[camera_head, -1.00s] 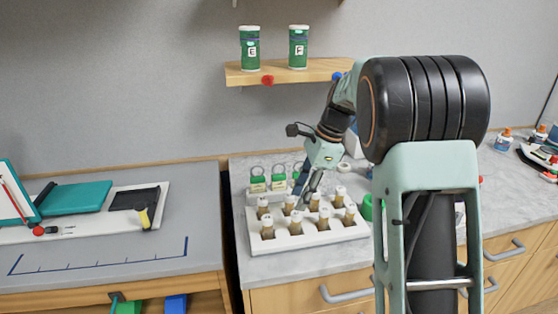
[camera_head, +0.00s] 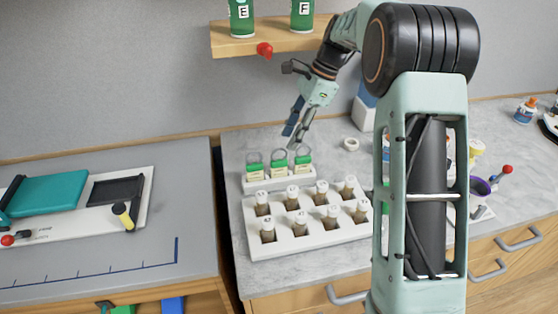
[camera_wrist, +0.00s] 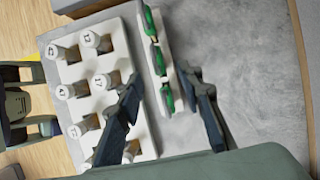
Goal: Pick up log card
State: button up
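I cannot pick out a log card for certain in either view. My gripper (camera_head: 296,122) is raised above the counter, just behind a small white rack (camera_head: 283,183). In the wrist view its two fingers (camera_wrist: 162,78) stand apart with nothing between the tips, and the rack lies below them. That rack holds a row of green-topped items (camera_head: 279,166) with pale labels and wire loops; they also show in the wrist view (camera_wrist: 159,62). Parts of the counter are hidden behind my arm.
A white tray (camera_head: 292,246) of several capped brown vials stands in front of the small rack. A shelf (camera_head: 240,45) with green canisters E and F hangs above. A teal board (camera_head: 60,188) lies on the left bench. Counter behind the rack is mostly bare.

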aim_at(281, 160)
jog(key=x, duration=0.4)
jog(key=shift+s, duration=0.2)
jog(key=shift+p+x, duration=0.4)
jog(key=shift+x, duration=2.55)
jog(key=shift+d, duration=0.2)
grip_shut()
